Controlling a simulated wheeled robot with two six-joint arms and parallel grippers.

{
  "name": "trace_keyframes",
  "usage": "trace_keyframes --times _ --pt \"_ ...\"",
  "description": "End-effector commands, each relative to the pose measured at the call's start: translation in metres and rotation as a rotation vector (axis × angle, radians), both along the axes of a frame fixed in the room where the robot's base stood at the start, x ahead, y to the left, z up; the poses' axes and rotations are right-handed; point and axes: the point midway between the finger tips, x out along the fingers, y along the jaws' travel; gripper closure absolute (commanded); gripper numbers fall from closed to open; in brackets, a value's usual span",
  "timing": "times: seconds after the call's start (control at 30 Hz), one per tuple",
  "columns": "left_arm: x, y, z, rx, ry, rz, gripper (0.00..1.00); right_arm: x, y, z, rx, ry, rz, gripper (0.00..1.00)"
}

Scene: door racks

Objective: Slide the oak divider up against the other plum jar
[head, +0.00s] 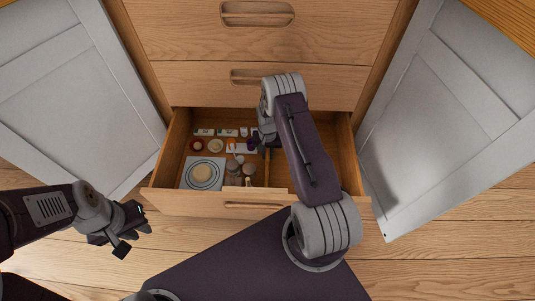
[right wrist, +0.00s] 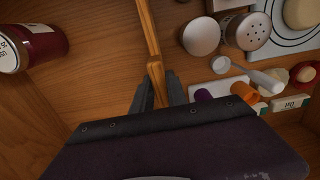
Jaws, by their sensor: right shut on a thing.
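The oak divider (right wrist: 148,30) is a thin upright wooden strip on the floor of the open drawer. It also shows in the head view (head: 267,172), partly hidden by my right arm. My right gripper (right wrist: 160,92) is shut on the divider's near end, a finger on each side; the head view shows it over the drawer's middle. One plum jar (right wrist: 42,30) with a white, lettered part shows at the left of the right wrist view, apart from the divider across bare floor. No second plum jar is clearly visible. My left gripper (head: 130,228) is open and empty outside the drawer.
Shakers (right wrist: 257,30), a purple cup (right wrist: 203,96), an orange item (right wrist: 245,93) and a white spoon (right wrist: 262,77) crowd the divider's other side. A plate (head: 189,183) sits at the drawer's front left. Open white doors (head: 75,75) (head: 450,120) flank the drawer (head: 205,205).

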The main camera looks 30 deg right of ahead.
Motion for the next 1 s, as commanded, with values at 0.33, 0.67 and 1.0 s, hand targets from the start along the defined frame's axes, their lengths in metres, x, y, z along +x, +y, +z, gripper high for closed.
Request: trace_keyframes --times 0.33,0.67,1.0 --pt "0.000 0.000 0.016 0.000 0.000 0.000 0.79 -0.024 -0.038 0.003 0.001 0.004 -0.005 1.00" --pt "0.000 0.000 0.029 0.000 0.000 0.000 0.79 -0.067 -0.107 0.001 0.001 0.002 -0.006 1.00" --pt "0.000 0.000 0.031 0.000 0.000 0.000 0.79 -0.088 -0.143 0.000 0.001 0.001 -0.001 1.00"
